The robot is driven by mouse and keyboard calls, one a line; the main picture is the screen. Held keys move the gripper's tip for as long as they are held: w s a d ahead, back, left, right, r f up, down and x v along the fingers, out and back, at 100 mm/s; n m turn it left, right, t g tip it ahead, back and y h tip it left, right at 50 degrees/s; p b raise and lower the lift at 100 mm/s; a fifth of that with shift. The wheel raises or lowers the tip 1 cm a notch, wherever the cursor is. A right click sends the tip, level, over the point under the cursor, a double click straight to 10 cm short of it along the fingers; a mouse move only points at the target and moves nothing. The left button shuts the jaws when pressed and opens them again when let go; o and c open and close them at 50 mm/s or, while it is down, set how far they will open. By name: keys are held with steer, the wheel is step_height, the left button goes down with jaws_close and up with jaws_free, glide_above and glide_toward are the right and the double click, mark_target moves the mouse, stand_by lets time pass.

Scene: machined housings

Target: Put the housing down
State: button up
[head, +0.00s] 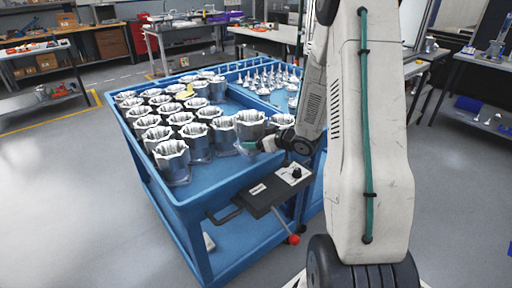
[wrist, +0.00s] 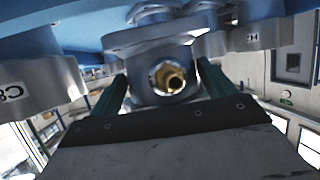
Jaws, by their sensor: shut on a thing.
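My gripper (head: 251,147) reaches in from the right over the front right part of a blue cart (head: 226,176). In the wrist view its two green fingers (wrist: 160,92) are shut on a silver machined housing (wrist: 150,50) with a brass-coloured fitting in its side. In the head view the held housing (head: 250,124) is upright, beside other housings on the cart. Whether its base touches the cart top cannot be told. Rows of similar housings (head: 171,158) fill the left and middle of the cart top.
A control box (head: 272,192) with a black knob and a red knob below sits on the cart's front edge. A bare blue strip lies along the front of the top. Small metal parts (head: 270,80) stand in the back right section. In the wrist view a neighbouring housing (wrist: 40,87) is close on the left.

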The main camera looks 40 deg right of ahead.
steer(key=shift+w+a+f, duration=0.1)
steer(key=shift+w+f, duration=0.1)
steer(key=shift+f, duration=0.65)
steer(key=shift+w+a+f, duration=0.1)
steer(key=shift+w+f, duration=0.1)
steer(key=shift+f, duration=0.65)
steer(key=shift+f, duration=0.15)
steer(key=shift+f, duration=0.35)
steer(key=o, duration=1.6)
